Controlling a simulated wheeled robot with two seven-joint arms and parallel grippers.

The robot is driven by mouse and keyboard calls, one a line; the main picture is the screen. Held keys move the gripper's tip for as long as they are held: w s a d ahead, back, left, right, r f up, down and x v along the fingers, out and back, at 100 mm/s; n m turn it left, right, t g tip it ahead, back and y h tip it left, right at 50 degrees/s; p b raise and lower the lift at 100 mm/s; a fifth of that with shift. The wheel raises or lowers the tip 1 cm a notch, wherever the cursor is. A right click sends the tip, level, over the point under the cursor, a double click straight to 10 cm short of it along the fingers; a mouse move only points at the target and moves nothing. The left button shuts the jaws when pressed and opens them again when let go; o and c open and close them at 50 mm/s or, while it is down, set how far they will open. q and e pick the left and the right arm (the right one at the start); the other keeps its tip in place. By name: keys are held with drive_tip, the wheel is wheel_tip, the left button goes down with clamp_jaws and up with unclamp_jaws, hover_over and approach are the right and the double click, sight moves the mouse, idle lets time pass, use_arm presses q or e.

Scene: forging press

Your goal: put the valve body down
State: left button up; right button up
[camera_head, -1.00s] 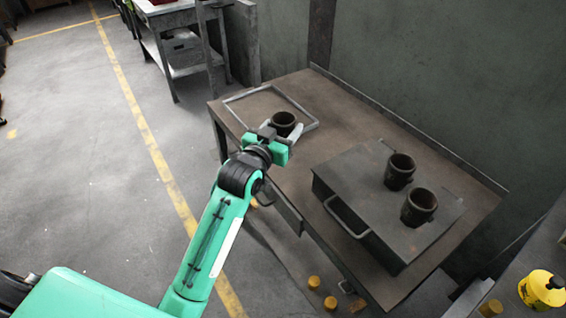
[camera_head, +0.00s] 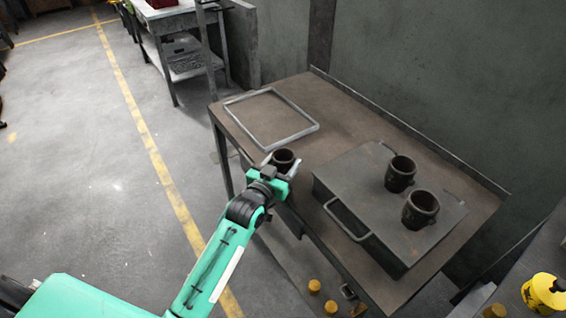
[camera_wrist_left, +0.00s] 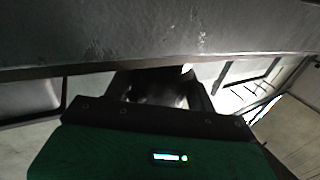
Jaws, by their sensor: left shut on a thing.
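The valve body (camera_head: 283,158) is a dark, round, cup-like part with an open top. My left gripper (camera_head: 281,164) is shut on it at the near left edge of the brown table (camera_head: 327,98), below the square frame in the picture. In the left wrist view the valve body (camera_wrist_left: 155,88) is a dark shape between the fingers, partly hidden by the gripper's green housing. I cannot tell whether it touches the table. My right gripper is not in view.
An empty grey square frame (camera_head: 313,126) lies on the table's far left part. A dark metal box (camera_head: 365,205) with a handle bears two similar dark parts (camera_head: 400,173). Bare tabletop lies between frame and box. A wall stands behind.

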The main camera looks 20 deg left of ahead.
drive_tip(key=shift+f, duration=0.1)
use_arm(q)
drive_tip(key=o, duration=1.1)
drive_tip(key=shift+f, duration=0.2)
drive_tip(key=shift+c, duration=0.2)
drive_tip(key=o, duration=0.4)
drive_tip(key=shift+o, duration=0.2)
drive_tip(key=shift+r, duration=0.15)
drive_tip(key=shift+s, duration=0.2)
drive_tip(key=s+a, duration=0.2)
drive_tip(key=s, duration=0.9)
drive_tip(key=shift+s, duration=0.2)
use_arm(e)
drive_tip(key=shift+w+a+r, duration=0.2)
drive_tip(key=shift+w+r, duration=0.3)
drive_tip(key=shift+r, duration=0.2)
